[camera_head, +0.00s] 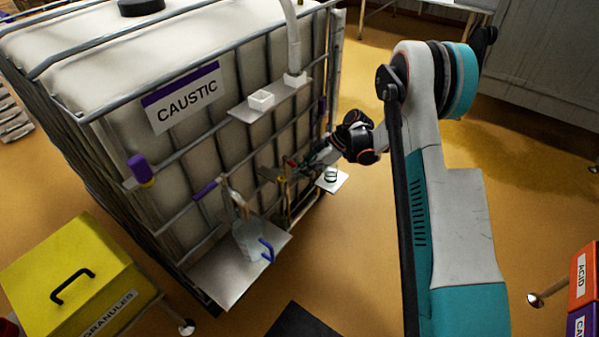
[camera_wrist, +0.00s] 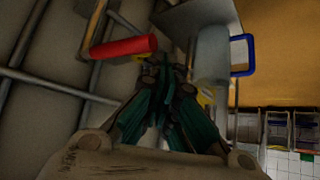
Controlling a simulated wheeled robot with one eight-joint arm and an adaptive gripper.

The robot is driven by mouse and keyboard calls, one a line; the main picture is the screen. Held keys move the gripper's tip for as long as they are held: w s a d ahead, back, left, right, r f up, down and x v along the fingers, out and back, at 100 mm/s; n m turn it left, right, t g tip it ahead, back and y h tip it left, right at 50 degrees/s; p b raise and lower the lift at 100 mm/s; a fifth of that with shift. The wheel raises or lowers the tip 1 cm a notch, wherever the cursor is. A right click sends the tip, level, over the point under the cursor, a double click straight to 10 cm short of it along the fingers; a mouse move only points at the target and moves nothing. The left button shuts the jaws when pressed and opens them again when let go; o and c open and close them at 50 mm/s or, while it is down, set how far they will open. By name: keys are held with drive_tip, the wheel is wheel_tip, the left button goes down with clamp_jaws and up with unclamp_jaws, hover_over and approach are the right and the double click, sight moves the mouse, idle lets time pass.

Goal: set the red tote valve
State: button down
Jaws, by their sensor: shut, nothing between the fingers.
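The red valve handle (camera_wrist: 123,47) shows in the wrist view as a short, thick red bar at upper left, in front of the tote's metal cage. In the head view only a small red patch (camera_head: 291,162) shows by the gripper; my wrist hides part of that area. My gripper (camera_wrist: 172,72) is shut and empty, its fingertips right of and slightly below the red handle. I cannot tell whether they touch it. In the head view my gripper (camera_head: 298,170) is at the cage front. The white tote (camera_head: 120,140) bears a CAUSTIC label.
A translucent jug with a blue handle (camera_head: 247,240) stands on a metal shelf (camera_head: 222,273); its blue handle (camera_wrist: 240,70) is close right of my gripper. A purple handle (camera_head: 205,190) projects nearby. A yellow granules bin (camera_head: 75,265) stands at left.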

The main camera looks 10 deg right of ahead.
drive_tip(key=shift+w+d, duration=0.25)
drive_tip(key=shift+d, duration=0.3)
drive_tip(key=shift+r, duration=0.1)
